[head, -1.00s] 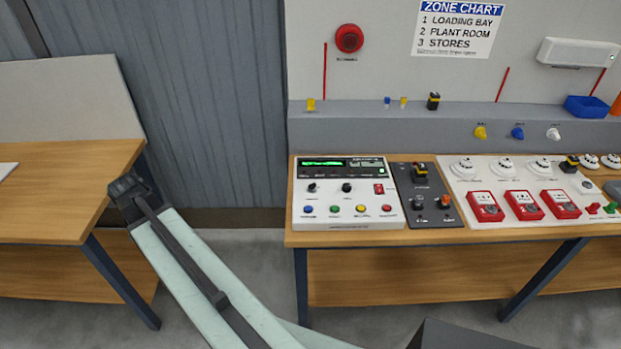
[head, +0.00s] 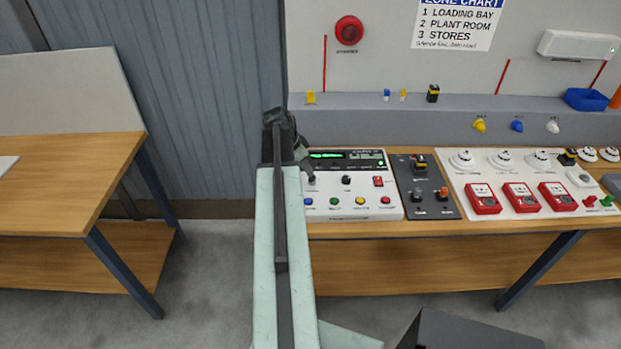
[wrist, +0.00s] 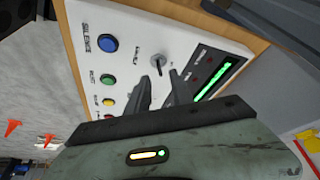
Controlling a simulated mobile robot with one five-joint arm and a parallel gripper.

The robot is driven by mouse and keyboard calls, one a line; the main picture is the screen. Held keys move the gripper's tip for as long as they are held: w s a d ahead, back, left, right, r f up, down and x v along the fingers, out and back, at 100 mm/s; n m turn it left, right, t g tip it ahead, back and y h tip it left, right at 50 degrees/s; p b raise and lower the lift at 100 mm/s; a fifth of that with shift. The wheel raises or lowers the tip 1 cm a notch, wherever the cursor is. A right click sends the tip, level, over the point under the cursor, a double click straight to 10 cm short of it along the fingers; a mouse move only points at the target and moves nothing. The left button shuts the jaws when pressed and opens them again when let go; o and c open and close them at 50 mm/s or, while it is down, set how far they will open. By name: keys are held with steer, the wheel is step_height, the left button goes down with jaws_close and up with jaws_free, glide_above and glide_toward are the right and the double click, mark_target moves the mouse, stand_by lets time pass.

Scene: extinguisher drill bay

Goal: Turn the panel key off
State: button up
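The white control panel (head: 330,213) lies on the right-hand bench, with a lit green display (head: 328,155), two small black switches and a row of coloured buttons. In the head view the left switch (head: 311,180) is partly beside my gripper (head: 303,152), which hides the panel's top left corner. The wrist view shows a small key-like switch (wrist: 158,62) with a grey stem near the blue button (wrist: 108,43). My gripper (wrist: 160,78) has its two dark fingers apart, empty, just short of that switch. I cannot read the switch's label or its setting for sure.
A dark switch plate (head: 423,190) and a white board (head: 520,190) with red call points lie to the panel's right. A grey ledge (head: 360,124) runs behind the bench. A wooden table (head: 70,170) stands left, with open floor between.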

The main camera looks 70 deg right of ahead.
mark_target(312, 179)
steer(key=b+x, duration=0.4)
steer(key=x, duration=0.1)
steer(key=shift+f, duration=0.35)
steer(key=shift+r, duration=0.15)
